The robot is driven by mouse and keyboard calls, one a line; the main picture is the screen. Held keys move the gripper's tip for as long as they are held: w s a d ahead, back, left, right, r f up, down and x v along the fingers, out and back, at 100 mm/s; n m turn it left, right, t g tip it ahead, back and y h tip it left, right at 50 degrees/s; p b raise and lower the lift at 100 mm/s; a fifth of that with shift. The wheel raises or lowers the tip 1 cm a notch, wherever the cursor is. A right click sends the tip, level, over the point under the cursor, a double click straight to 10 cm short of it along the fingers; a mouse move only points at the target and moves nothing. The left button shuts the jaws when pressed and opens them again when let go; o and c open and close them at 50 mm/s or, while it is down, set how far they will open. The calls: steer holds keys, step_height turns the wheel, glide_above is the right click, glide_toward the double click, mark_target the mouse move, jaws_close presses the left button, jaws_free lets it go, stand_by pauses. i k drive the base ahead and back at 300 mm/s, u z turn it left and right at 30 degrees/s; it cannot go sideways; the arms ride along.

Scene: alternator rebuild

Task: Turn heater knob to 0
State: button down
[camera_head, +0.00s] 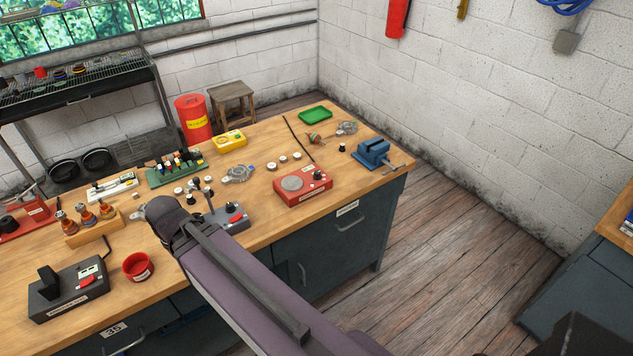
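The heater appears to be the red box (303,188) with a round grey plate on top, near the front right edge of the workbench (262,213). A small dark knob (318,175) sits on its right side. The knob's pointer and scale are too small to read. My arm crosses the lower middle of the view and ends in a dark rounded joint to the left of the heater. My gripper is not visible, and nothing of mine is seen touching the heater or its knob.
A blue vise (373,155) stands right of the heater. Left of it is a grey device with a red button (235,217), partly beside my arm. Small round parts (283,159) lie behind the heater. A green tray (315,114) is farther back. Floor to the right is clear.

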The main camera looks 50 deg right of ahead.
mark_target(316, 175)
steer(key=z, duration=1.25)
steer(key=k, duration=0.95)
steer(key=i, duration=0.7)
